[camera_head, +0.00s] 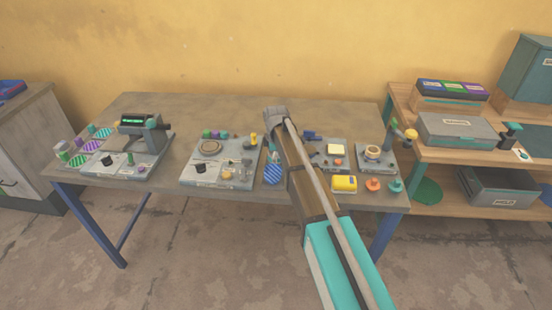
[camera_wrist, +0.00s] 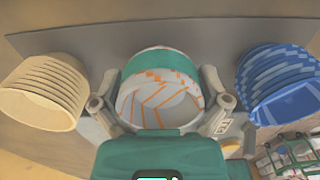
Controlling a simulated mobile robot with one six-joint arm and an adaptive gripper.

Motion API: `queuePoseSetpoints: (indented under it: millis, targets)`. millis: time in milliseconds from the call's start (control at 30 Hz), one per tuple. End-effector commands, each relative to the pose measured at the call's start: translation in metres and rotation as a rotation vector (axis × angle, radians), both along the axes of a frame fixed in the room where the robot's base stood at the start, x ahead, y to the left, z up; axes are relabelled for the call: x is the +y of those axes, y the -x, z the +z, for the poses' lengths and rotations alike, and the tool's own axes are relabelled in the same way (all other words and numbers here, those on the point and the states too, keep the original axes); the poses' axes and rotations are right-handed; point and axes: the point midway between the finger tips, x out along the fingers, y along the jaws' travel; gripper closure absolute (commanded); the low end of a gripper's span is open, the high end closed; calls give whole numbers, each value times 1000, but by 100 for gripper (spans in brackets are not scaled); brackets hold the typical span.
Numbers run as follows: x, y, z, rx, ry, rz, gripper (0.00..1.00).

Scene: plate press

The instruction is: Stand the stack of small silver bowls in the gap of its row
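I cannot make out a stack of small silver bowls in either view. In the wrist view, a short rounded white stack or bowl (camera_wrist: 160,105) with orange marks and a teal band sits between the fingers of my gripper (camera_wrist: 160,100). A finger stands close on each side of it; I cannot tell whether they touch it. A stack of tan bowls (camera_wrist: 42,92) is to the left and a stack of blue bowls (camera_wrist: 279,82) to the right, both apart from the fingers. In the head view my gripper (camera_head: 275,114) is over the table, its fingers too small to read.
The grey table (camera_head: 240,107) carries a press-like device (camera_head: 145,127), a grey board (camera_head: 222,165), a blue patterned piece (camera_head: 272,174) and a yellow block (camera_head: 344,183). A wooden shelf (camera_head: 470,152) with grey boxes stands right. A green crate (camera_wrist: 290,155) shows in the wrist view.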

Motion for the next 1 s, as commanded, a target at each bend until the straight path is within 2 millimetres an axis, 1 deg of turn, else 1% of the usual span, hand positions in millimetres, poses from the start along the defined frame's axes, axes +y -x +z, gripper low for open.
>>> queuePoseSetpoints:
  millis: [367,567,767,1000]
  targets:
    - [0,0,0,0,0,0,0]
    - [0,0,5,0,0,0,0]
    - [0,0,17,0,0,0,0]
    - [0,0,38,0,0,0,0]
